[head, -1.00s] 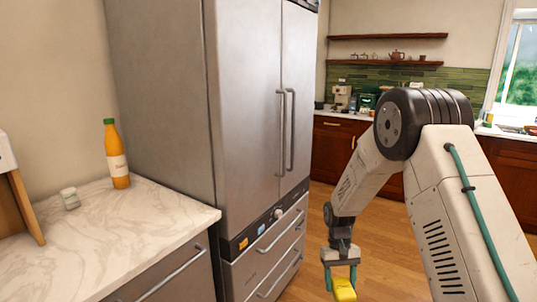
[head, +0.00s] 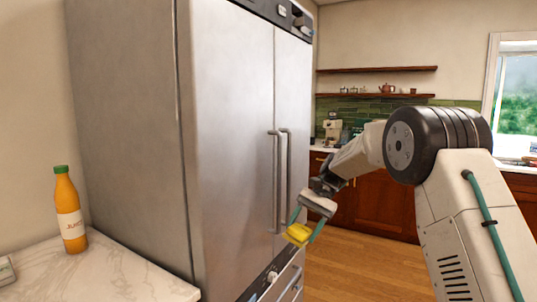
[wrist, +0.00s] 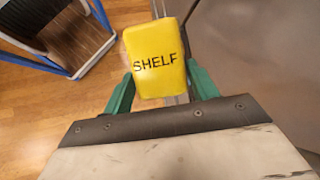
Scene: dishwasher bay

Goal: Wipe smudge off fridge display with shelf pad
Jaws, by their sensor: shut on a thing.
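My gripper (head: 305,226) has teal fingers shut on a yellow pad (head: 297,235). In the wrist view the pad (wrist: 155,58) sits between both fingers and reads "SHELF". The gripper holds it in the air in front of the steel fridge (head: 228,140), just right of the door handles in the head view. A dark panel with a small light display (head: 283,12) runs along the fridge's top. Another dark strip (head: 262,283) lies below the doors, partly cut off by the frame. I cannot make out a smudge on either.
A marble counter (head: 120,280) with an orange juice bottle (head: 69,210) stands at the left. The long fridge handles (head: 276,180) stick out near the pad. A blue-framed object (wrist: 65,35) stands on the wooden floor in the wrist view. Floor right of the fridge looks clear.

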